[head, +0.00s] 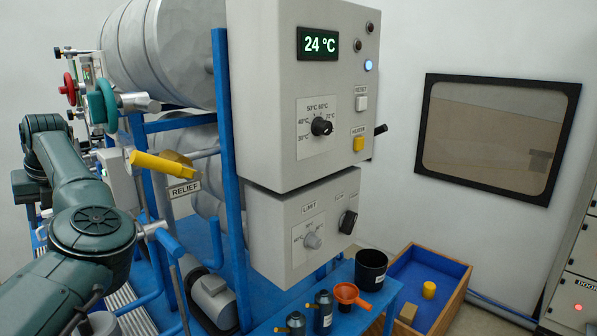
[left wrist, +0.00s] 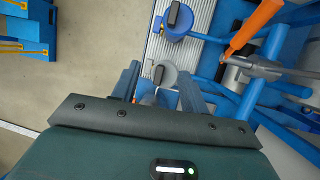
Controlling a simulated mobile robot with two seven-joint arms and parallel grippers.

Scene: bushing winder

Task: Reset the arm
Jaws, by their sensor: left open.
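My dark green left arm comes into the head view from the left and bends up beside the machine frame. Its gripper cannot be made out clearly there. In the left wrist view my left gripper (left wrist: 160,92) shows its two blue-grey fingers apart. Nothing is clearly held between them; a grey round part and blue pieces show beyond them, at a depth I cannot tell. An orange bar (left wrist: 252,28) lies to the right of the fingers, apart from them. My right gripper is in neither view.
The control cabinet (head: 276,111) reads 24 °C. A yellow relief lever (head: 158,164) sticks out near my arm. Red and green valve wheels (head: 102,104) stand behind it. Bottles (head: 323,311), a black cup (head: 370,268) and a wooden bin (head: 446,318) are lower right. Floor (left wrist: 60,80) shows left.

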